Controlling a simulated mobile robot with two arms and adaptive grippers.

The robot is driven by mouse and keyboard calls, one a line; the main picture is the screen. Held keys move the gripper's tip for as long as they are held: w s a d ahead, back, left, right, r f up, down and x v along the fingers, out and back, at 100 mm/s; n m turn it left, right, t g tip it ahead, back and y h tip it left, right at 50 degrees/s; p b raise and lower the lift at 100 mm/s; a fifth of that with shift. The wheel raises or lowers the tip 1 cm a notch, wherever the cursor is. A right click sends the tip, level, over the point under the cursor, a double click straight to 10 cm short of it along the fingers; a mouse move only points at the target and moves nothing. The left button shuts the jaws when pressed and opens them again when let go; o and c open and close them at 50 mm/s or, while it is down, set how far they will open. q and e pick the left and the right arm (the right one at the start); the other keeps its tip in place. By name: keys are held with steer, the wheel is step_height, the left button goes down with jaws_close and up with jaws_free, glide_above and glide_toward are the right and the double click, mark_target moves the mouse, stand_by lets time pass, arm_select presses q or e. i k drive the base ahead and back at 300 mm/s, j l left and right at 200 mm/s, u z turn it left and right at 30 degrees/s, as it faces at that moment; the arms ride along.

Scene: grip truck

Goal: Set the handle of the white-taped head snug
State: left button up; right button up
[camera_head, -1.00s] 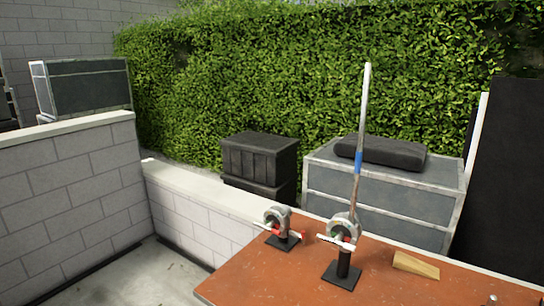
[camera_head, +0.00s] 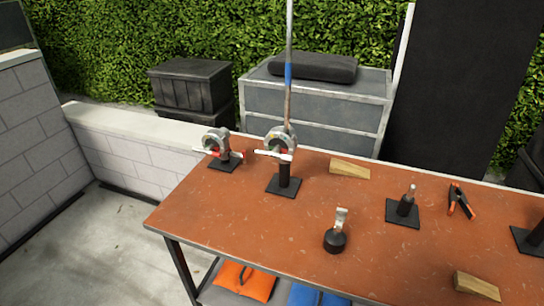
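Two grey clamp-like heads stand on black posts with square bases at the back left of the table: the left head (camera_head: 216,138) and the right head (camera_head: 281,138). Each has a thin bar handle across its front, with white and red parts. A tall pole (camera_head: 289,70) with a blue band rises at the right head; whether it passes through the head or stands behind it is unclear. Which head carries white tape is too small to tell. Neither of my grippers is in view.
The rust-red table (camera_head: 230,220) also holds a wooden wedge (camera_head: 350,169), a black-based fitting (camera_head: 335,238), a small post (camera_head: 405,205), an orange-tipped clamp (camera_head: 460,201) and a wooden block (camera_head: 476,287). An orange bag (camera_head: 245,281) lies below. Bare floor is at left.

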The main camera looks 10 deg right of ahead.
mark_target(274, 152)
steer(key=i+j, duration=0.15)
steer(key=j, duration=0.25)
steer(key=i+j, duration=0.15)
steer(key=j, duration=0.2)
steer(key=i+j+z, duration=0.1)
steer(key=j, duration=0.3)
steer(key=i, duration=0.05)
